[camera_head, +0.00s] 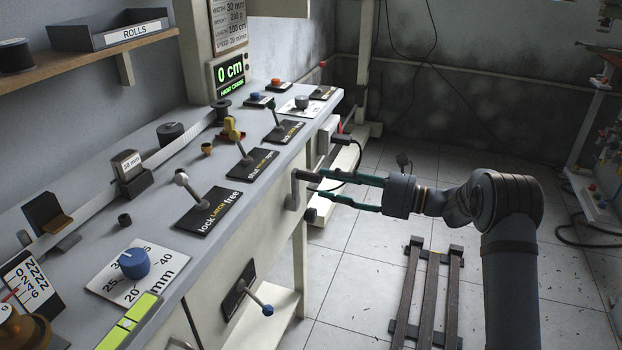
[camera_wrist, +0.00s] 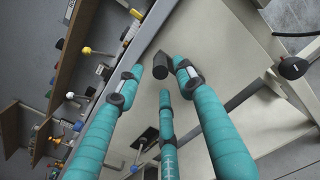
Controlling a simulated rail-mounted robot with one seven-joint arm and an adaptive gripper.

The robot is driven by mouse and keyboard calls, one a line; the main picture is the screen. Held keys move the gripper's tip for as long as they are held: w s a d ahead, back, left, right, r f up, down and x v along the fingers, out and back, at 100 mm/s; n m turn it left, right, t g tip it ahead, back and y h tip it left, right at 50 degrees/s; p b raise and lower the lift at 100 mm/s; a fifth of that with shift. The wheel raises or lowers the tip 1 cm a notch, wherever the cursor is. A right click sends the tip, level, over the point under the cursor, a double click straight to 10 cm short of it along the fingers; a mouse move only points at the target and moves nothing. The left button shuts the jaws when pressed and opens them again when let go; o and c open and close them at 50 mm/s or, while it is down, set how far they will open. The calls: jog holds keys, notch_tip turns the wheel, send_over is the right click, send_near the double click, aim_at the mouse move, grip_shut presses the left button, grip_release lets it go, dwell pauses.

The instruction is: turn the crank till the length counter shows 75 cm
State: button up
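The length counter (camera_head: 230,73) stands on the bench and reads 0 cm in green. The crank (camera_head: 294,190) is on the bench's front face, a grey arm with a dark handle sticking out toward my gripper. In the wrist view the dark crank handle (camera_wrist: 160,65) shows ahead, between the fingertips. My gripper (camera_head: 316,192) is in front of the crank, its green fingers spread; it also shows in the wrist view (camera_wrist: 163,78). The fingers are open, with visible gaps to the handle there. In the head view the upper finger overlaps the handle's end, so contact is unclear.
The bench top carries several levers on black plates, such as the lock/free lever (camera_head: 208,211), and a blue dial (camera_head: 134,263). A lever with a blue knob (camera_head: 267,309) juts from the bench front below. Open tiled floor lies right of the bench, with a dark slatted rack (camera_head: 428,300).

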aim_at(297, 175)
jog(key=x, duration=0.5)
jog(key=shift+w+a, duration=0.2)
jog(key=shift+a, duration=0.1)
jog(key=c, duration=0.3)
jog(key=shift+f, duration=0.1)
grip_shut()
dwell(0.3)
